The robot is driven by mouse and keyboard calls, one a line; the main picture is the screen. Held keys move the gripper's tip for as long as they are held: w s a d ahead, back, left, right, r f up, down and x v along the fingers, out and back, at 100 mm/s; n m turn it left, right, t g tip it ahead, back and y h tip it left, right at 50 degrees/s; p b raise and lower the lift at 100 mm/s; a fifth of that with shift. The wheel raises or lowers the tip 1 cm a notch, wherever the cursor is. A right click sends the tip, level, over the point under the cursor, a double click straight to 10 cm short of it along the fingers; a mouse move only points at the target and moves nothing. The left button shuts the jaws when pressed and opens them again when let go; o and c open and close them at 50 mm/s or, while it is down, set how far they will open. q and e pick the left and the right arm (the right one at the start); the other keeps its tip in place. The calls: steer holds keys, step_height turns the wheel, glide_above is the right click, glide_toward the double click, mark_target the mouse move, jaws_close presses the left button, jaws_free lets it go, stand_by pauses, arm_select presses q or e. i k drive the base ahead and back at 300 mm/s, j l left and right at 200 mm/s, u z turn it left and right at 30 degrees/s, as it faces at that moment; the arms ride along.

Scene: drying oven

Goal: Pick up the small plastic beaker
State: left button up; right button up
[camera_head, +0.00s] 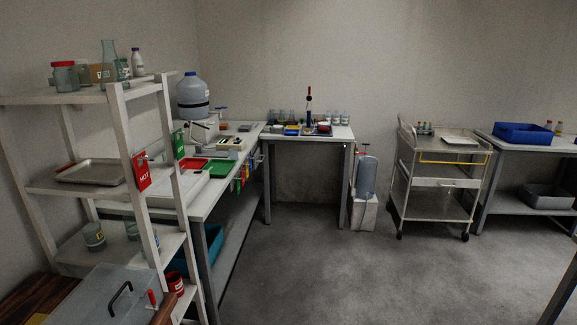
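I cannot tell for sure which vessel is the small plastic beaker. A clear beaker-like vessel (94,237) with a yellow mark stands upright on the lower shelf of the white rack at the left. Another clear vessel (132,230) stands to its right, partly hidden by the rack post. Several small bottles and vessels (342,117) stand on the far bench, too small to tell apart. Neither of my grippers is in view.
The white rack (118,110) holds a metal tray (90,172) and glassware. A grey lidded box (90,300) is at the bottom left. A long bench (215,190) runs behind the rack. A steel trolley (430,205) stands at the right. The middle floor (330,270) is clear.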

mark_target(234, 155)
steer(key=i, duration=0.75)
steer(key=i+u, duration=0.1)
steer(key=i, duration=0.65)
steer(key=i+l+u, duration=0.1)
steer(key=i, duration=0.65)
steer(key=i+l+u, duration=0.2)
steer(key=i+u, duration=0.15)
steer(key=i, duration=0.15)
steer(key=i+l+u, duration=0.35)
steer(key=i+l, duration=0.05)
steer(key=i, duration=0.15)
